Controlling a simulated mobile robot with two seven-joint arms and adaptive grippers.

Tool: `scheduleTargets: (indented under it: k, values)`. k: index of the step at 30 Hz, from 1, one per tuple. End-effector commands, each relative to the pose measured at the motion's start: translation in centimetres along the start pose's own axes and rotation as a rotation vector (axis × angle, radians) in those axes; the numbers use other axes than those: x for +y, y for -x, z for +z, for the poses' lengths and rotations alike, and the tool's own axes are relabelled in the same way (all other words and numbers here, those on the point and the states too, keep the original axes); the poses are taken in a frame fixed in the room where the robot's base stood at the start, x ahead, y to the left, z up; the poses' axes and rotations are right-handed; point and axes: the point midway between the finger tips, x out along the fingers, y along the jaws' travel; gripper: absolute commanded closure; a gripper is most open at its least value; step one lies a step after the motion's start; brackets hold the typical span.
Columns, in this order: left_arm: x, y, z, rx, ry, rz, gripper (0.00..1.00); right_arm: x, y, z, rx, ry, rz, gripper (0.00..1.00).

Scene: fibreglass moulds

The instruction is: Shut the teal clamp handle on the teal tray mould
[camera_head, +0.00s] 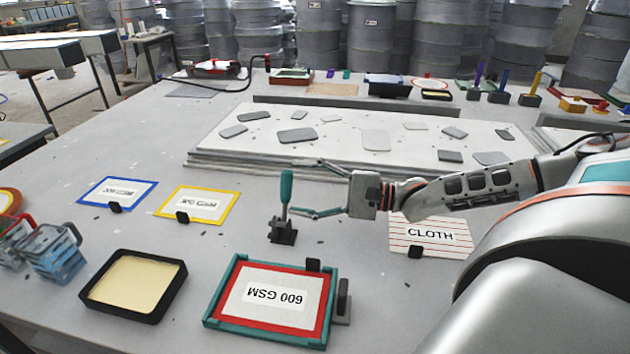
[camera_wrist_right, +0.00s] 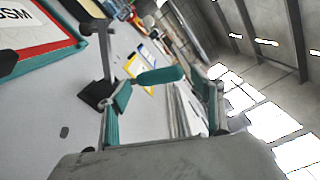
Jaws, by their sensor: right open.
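The teal clamp handle (camera_head: 286,188) stands upright on its small dark base (camera_head: 283,235), just beyond the far edge of the teal tray mould (camera_head: 221,292). The mould has a teal rim, a red border and a "600 GSM" card. My right gripper (camera_head: 306,188) comes in from the right with its fingers spread, close to the handle. In the right wrist view the handle (camera_wrist_right: 158,75) shows between the spread fingers (camera_wrist_right: 165,98); I cannot tell whether they touch it. The mould's rim (camera_wrist_right: 78,15) shows at the top left there. My left gripper is not in view.
A black tray mould (camera_head: 92,292) with a cream inside lies left of the teal one. A pale slab (camera_head: 345,135) with grey pieces lies behind.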

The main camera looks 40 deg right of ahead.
Motion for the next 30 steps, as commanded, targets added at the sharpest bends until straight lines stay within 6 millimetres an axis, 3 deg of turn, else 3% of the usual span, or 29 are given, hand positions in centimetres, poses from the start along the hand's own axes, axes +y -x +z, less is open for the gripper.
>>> scheduleTargets:
  k: [8, 21, 30]
  values:
    - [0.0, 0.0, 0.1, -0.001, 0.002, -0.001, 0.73, 0.2, 2.7, -0.1, 0.003, -0.001, 0.009, 0.33]
    - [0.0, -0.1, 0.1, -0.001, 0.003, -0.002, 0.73, 0.0, 9.7, -0.1, 0.003, 0.002, 0.003, 0.33]
    - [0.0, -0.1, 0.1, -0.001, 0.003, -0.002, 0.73, 0.0, 11.8, 0.0, 0.002, 0.002, 0.0, 0.33]
